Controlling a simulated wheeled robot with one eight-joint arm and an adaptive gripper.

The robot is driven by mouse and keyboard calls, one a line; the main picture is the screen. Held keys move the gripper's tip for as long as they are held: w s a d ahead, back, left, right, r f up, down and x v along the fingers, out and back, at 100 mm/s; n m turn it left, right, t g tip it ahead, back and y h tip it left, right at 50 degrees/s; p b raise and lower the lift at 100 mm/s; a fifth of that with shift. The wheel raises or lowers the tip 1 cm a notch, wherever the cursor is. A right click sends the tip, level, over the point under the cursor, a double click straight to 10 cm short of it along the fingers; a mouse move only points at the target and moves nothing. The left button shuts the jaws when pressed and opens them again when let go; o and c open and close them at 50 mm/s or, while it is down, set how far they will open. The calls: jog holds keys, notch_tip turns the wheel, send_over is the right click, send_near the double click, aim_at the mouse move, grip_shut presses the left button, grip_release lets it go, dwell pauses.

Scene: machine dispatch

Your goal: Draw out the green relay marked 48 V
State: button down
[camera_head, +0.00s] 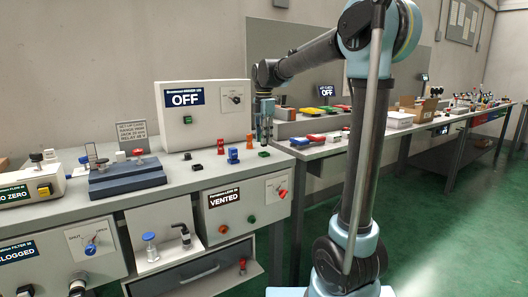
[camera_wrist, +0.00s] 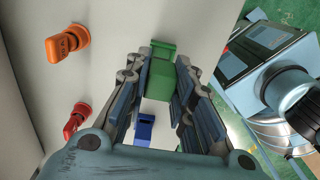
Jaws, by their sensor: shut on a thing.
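The green relay (camera_wrist: 160,78) sits between the fingertips of my gripper (camera_wrist: 159,88) in the wrist view, with a finger on each side of it. My gripper (camera_head: 264,138) is shut on it. In the head view my gripper points down over the right end of the grey bench, where a small green piece (camera_head: 264,154) shows just below the fingertips. No 48 V marking is readable. Whether the relay is still seated or clear of the surface cannot be told.
Close by stand an orange piece (camera_wrist: 66,44), a red piece (camera_wrist: 75,121) and a blue piece (camera_wrist: 144,128) on the pale surface. A panel box reading OFF (camera_head: 203,112) stands behind. The bench (camera_head: 180,178) edge lies just to the right of my gripper.

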jog(key=shift+r, duration=0.7)
jog(key=shift+r, duration=0.3)
jog(key=shift+r, duration=1.35)
